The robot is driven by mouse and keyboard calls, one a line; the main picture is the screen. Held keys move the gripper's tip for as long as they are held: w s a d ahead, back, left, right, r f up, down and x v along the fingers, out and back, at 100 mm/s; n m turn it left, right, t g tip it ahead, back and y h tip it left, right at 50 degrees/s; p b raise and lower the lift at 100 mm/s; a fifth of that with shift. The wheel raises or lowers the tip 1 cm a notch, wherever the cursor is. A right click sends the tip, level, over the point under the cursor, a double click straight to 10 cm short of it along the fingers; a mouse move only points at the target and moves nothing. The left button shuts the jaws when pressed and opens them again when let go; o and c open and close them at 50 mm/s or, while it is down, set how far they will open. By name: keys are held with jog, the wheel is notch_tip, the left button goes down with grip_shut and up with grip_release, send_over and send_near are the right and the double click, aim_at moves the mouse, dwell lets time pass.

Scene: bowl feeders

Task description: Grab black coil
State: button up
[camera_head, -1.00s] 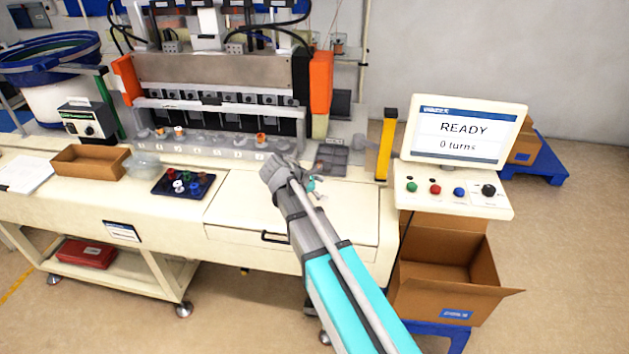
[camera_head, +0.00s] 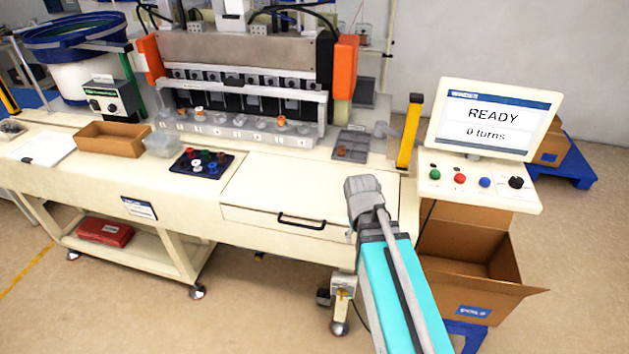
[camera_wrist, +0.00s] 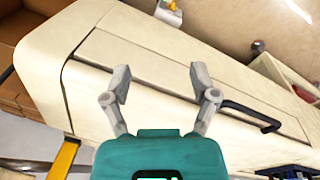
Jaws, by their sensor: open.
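A dark tray (camera_head: 198,167) lies on the white workbench, left of centre in the head view. It holds several small coils in mixed colours; a dark coil (camera_head: 187,153) seems to stand at its back edge, too small to be sure it is black. My gripper shows in the wrist view (camera_wrist: 160,82) with its two fingers spread apart and nothing between them. It is over the front of the bench by the drawer, well right of the tray. In the head view my arm hides the fingertips.
A brown open box (camera_head: 113,138) and a clear container (camera_head: 163,143) sit left of the tray. The winding machine (camera_head: 245,62) stands behind. A grey compartment tray (camera_head: 352,146) is at right. The drawer handle (camera_wrist: 250,115) juts from the bench front. A screen (camera_head: 493,120) reads READY, 0 turns.

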jog(key=s+f+m+y+b, duration=0.1)
jog(key=s+f+b, duration=0.2)
jog(key=f, duration=0.3)
jog(key=shift+s+m+g+b, duration=0.15)
jog(key=shift+m+g+b, duration=0.2)
jog(key=shift+b, duration=0.5)
jog(key=shift+a, duration=0.1)
jog(key=shift+c, duration=1.3)
